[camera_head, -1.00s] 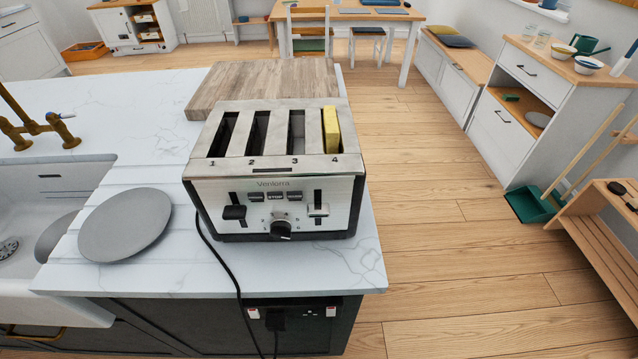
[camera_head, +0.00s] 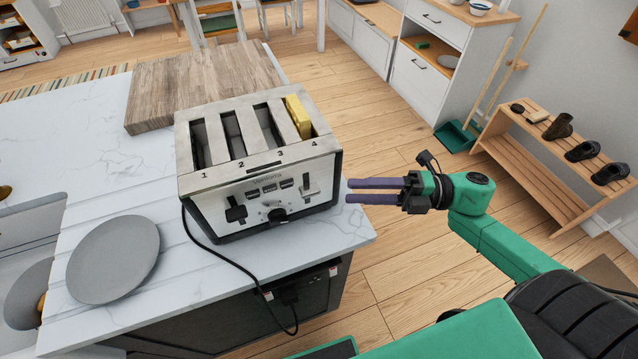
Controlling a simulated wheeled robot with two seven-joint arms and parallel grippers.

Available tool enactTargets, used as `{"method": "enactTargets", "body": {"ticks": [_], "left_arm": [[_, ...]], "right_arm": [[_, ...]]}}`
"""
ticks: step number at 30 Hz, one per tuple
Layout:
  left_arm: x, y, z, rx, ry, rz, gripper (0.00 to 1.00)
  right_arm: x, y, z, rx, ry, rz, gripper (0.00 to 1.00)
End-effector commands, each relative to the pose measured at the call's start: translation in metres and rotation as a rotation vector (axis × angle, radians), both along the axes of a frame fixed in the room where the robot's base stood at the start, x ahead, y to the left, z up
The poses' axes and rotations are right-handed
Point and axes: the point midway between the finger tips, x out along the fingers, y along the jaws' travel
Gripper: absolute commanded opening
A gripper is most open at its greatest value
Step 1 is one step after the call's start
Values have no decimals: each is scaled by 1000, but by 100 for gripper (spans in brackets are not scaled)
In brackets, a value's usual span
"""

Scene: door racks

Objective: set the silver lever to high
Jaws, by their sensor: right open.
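The steel four-slot toaster (camera_head: 262,170) stands on the white counter near its right edge. Its silver lever (camera_head: 309,193) is on the right of the front face, below slots 3 and 4, and sits low in its dark vertical track. A black lever (camera_head: 236,213) is on the left of the same face, with a black dial (camera_head: 276,214) between them. My right gripper (camera_head: 348,191) is open and empty, its two purple fingers pointing left at the toaster. In the picture it is a short way right of the silver lever, apart from it. My left gripper is out of view.
A yellow slice (camera_head: 298,117) stands in slot 4. A wooden board (camera_head: 200,82) lies behind the toaster and a grey plate (camera_head: 112,258) left of it. A black cord (camera_head: 220,254) hangs over the counter's front edge. A shoe rack (camera_head: 540,160) stands at right.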

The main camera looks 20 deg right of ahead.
Motion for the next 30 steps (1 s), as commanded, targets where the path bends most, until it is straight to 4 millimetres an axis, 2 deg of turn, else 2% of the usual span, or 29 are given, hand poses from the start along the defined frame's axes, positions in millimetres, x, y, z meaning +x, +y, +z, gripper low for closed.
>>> {"method": "enactTargets", "body": {"ticks": [3, 9, 13, 19, 22, 23, 30], "left_arm": [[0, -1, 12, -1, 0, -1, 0], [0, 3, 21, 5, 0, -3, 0], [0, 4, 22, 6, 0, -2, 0], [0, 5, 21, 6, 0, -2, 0], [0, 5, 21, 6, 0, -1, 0], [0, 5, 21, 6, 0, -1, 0], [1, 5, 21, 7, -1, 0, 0]], "right_arm": [[11, 30, 6, 5, -5, 0, 45], [23, 66, 3, 4, -1, -3, 45], [25, 74, 1, 3, 1, -3, 45], [25, 74, 0, 2, 3, -3, 45], [25, 74, 0, 2, 3, -3, 7], [25, 74, 0, 2, 2, -3, 0], [25, 74, 0, 2, 2, -3, 0]]}}
